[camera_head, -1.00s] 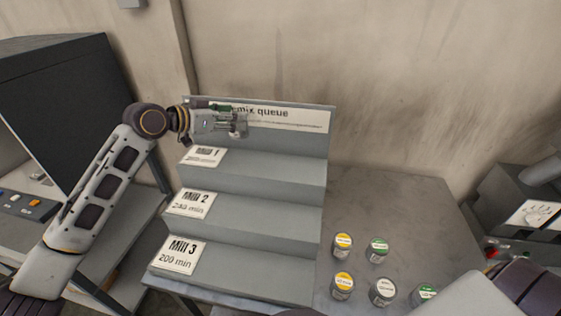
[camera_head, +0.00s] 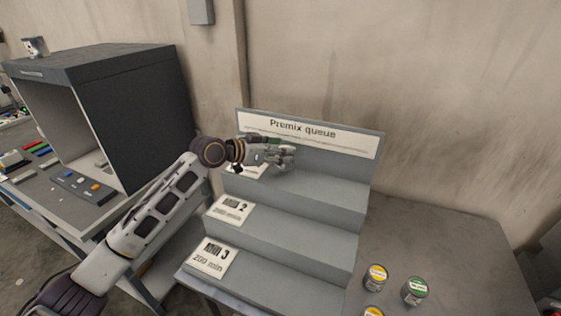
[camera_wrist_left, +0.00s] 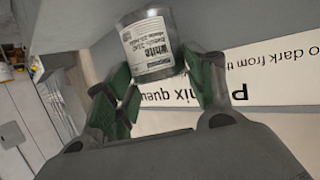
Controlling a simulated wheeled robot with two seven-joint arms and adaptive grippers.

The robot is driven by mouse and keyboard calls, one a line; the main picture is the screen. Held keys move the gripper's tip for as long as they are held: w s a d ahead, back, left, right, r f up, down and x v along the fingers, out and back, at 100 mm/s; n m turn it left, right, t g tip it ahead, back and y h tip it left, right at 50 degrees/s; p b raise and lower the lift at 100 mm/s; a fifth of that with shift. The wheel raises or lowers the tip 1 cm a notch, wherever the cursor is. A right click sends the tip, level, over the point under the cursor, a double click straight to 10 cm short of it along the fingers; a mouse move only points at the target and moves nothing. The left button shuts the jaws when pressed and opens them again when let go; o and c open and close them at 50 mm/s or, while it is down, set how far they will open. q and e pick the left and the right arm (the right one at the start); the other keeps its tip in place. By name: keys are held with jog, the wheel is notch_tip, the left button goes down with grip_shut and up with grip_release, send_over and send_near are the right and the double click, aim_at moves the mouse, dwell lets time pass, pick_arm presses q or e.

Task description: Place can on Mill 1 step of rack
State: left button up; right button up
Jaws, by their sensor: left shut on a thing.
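The stepped grey rack (camera_head: 318,192) stands on the table under a "Premix queue" sign (camera_head: 303,133). My left gripper (camera_head: 290,157) is at the top step, in front of the back panel, and partly covers the top label (camera_head: 247,170). In the left wrist view its green-padded fingers (camera_wrist_left: 166,88) are shut on a can (camera_wrist_left: 152,47) with a white label reading "White". Whether the can touches the step I cannot tell. The Mill 2 label (camera_head: 231,210) and Mill 3 label (camera_head: 214,257) show on the lower steps. My right gripper is not in view.
Several cans stand on the table right of the rack, among them a yellow-topped can (camera_head: 376,277) and a green-topped can (camera_head: 415,290). A dark open-fronted booth (camera_head: 130,115) stands at the left. The lower steps are empty.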

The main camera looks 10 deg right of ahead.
aim_at(279, 168)
pick_arm(q)
jog(key=shift+f, duration=0.2)
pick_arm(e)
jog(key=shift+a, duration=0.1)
pick_arm(q)
jog(key=shift+f, duration=0.6)
jog(key=shift+f+p, duration=0.3)
jog(key=shift+f, duration=0.95)
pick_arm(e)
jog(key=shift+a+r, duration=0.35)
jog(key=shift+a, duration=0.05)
pick_arm(q)
jog(key=shift+f, duration=0.2)
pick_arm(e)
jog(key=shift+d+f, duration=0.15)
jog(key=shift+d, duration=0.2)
pick_arm(q)
jog(key=o, duration=1.1)
jog(key=shift+o, duration=0.2)
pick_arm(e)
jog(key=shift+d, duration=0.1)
pick_arm(q)
jog(key=shift+r, duration=0.2)
